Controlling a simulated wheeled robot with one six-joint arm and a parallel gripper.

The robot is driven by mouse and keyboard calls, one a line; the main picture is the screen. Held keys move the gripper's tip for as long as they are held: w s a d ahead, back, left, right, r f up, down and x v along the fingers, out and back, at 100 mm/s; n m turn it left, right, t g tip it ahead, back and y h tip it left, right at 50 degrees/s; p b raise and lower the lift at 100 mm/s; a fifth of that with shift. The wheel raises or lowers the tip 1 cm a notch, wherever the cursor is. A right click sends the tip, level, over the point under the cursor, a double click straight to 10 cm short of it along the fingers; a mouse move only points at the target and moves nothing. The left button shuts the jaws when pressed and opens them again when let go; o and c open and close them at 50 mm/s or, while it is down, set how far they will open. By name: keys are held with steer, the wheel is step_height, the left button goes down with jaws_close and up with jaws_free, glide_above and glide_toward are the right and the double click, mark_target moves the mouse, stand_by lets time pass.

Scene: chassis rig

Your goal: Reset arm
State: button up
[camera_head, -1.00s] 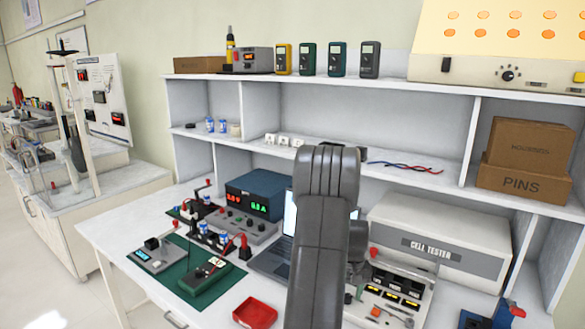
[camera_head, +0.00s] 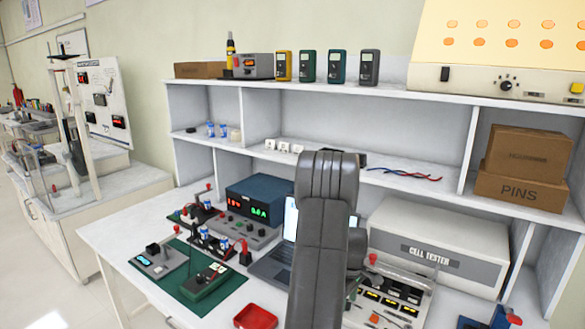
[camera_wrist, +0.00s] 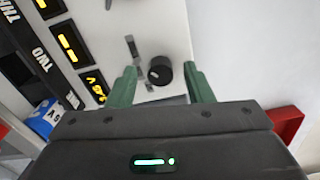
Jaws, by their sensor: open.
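My gripper (camera_wrist: 161,80) shows in the wrist view, with its two green fingers spread apart and nothing between them. Beyond the fingertips is a white panel with a black knob (camera_wrist: 160,70) and lit yellow displays (camera_wrist: 70,41). In the head view my dark grey arm rises in front of the bench, and my gripper is hidden behind it.
The workbench holds a blue power supply (camera_head: 258,199), a laptop (camera_head: 272,268), a cell tester (camera_head: 436,250) and a red tray (camera_head: 255,317). A green mat (camera_head: 228,286) lies at the front left. Shelves with a PINS box (camera_head: 520,190) stand behind.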

steer(key=shift+n+p, duration=0.3)
steer(key=shift+n, duration=0.7)
steer(key=shift+s, duration=0.1)
